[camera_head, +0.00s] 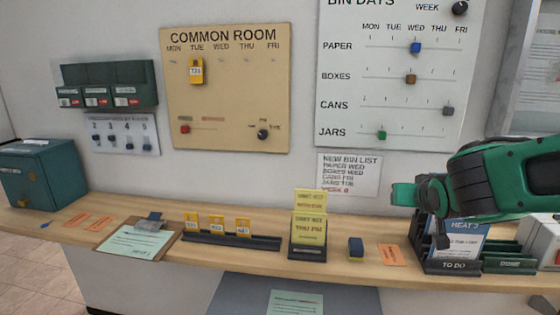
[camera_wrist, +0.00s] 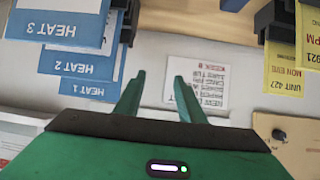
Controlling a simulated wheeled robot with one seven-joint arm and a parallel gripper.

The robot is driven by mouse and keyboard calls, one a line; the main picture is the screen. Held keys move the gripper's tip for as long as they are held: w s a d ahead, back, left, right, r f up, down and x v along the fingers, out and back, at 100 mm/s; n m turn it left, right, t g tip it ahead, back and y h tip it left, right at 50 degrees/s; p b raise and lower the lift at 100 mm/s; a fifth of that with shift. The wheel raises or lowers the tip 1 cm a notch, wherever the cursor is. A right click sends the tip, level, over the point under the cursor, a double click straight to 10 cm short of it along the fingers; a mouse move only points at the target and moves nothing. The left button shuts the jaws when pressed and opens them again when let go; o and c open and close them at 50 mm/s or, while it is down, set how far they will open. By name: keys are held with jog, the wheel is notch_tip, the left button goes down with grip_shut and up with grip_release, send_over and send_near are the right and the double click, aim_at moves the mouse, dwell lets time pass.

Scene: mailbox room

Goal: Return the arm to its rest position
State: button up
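My green arm reaches in from the right in the head view, and my gripper (camera_head: 420,205) hangs over the right part of the counter, close to the TO DO card holder (camera_head: 452,267). In the wrist view my gripper (camera_wrist: 158,95) has its two green fingers apart with nothing between them. The fingers point towards the wall, where the white NEW BIN LIST sheet (camera_wrist: 197,80) shows beyond them. Blue HEAT cards (camera_wrist: 80,62) are left of the fingers in the wrist view; a blue HEAT card (camera_head: 462,238) also shows in the head view, partly hidden by my arm.
Boards hang behind. Green-fronted trays (camera_head: 510,265) stand at the right.

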jog(key=s+a+f+n+g+y, duration=0.1)
jog(key=s+f+g, duration=0.3)
jog(key=s, duration=0.5)
jog(key=s+a+f+n+g+y, duration=0.1)
jog(key=s+f+g, duration=0.3)
jog(key=s, duration=0.4)
jog(key=s+d+f+m+g, duration=0.1)
jog(key=s+d+m+g, duration=0.1)
jog(key=s+d, duration=0.3)
jog(key=s+d+f+m+g, duration=0.1)
jog(key=s+d+m, duration=0.3)
jog(key=s, duration=0.7)
jog(key=shift+d+g+y, duration=0.3)
jog(key=shift+d+g, duration=0.15)
jog(key=shift+g, duration=0.05)
jog(key=shift+w+f, duration=0.3)
jog(key=shift+w, duration=0.3)
